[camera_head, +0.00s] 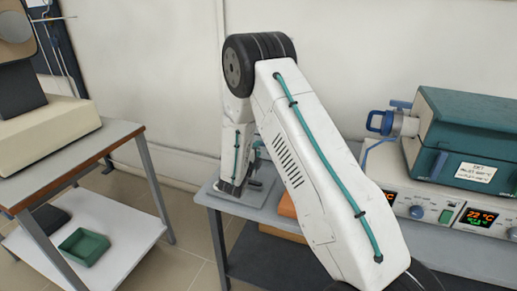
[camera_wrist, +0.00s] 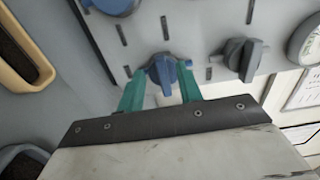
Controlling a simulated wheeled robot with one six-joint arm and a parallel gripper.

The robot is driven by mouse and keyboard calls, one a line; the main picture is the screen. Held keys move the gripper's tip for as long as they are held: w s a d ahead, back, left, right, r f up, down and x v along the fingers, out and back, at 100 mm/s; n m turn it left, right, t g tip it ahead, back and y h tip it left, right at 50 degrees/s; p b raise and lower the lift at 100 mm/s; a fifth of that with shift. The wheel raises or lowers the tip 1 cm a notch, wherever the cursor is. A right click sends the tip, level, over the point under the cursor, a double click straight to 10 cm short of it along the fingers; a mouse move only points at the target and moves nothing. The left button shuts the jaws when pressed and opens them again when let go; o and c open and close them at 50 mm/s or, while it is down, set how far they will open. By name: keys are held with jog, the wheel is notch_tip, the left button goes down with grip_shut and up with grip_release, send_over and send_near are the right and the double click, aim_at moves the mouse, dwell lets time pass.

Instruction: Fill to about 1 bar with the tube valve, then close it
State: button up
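In the wrist view a blue valve knob (camera_wrist: 163,72) sits on a light grey panel (camera_wrist: 200,25) with dark slots. My gripper (camera_wrist: 164,76) has its two teal fingers either side of this knob, close to it. I cannot tell whether they press on it. A grey knob (camera_wrist: 242,57) is to its right on the same panel. Part of a round white dial (camera_wrist: 306,40), possibly a gauge, shows at the right edge; its reading cannot be made out.
The head view shows a teal furnace (camera_head: 465,120) with a blue-handled tube end (camera_head: 381,122) above lit controllers (camera_head: 478,217) on a grey bench. A side table (camera_head: 60,160) with a green tray (camera_head: 84,247) on its lower shelf stands left. A tan-rimmed bin (camera_wrist: 25,45) shows in the wrist view.

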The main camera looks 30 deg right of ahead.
jog(key=v, duration=0.5)
dwell(0.7)
jog(key=s+m+g, duration=0.1)
jog(key=m, duration=0.1)
jog(key=s+d+f+m+g, duration=0.1)
jog(key=s+m, duration=0.1)
jog(key=s+d+m+g+h, duration=0.1)
jog(key=m, duration=0.1)
jog(key=shift+s+f, duration=0.15)
jog(key=shift+f, duration=0.15)
jog(key=s+d+r+m+g+y, duration=0.1)
jog(key=s+r+m+g, duration=0.35)
jog(key=s+m, duration=0.4)
jog(key=s+r+m+g+y, duration=0.1)
jog(key=s+r+m+g, duration=0.3)
jog(key=s+m+g, duration=0.45)
jog(key=s+a+r+m+t+y, duration=0.3)
jog(key=s+a+r+m+y, duration=0.3)
jog(key=s+m, duration=0.4)
jog(key=s+a+r+m+t+y, duration=0.3)
jog(key=s+a+r+m+y, duration=0.4)
jog(key=s+a+r+m, duration=0.2)
jog(key=shift+s+a+r+m, duration=0.3)
jog(key=shift+s+a+m, duration=0.5)
jog(key=shift+m, duration=0.1)
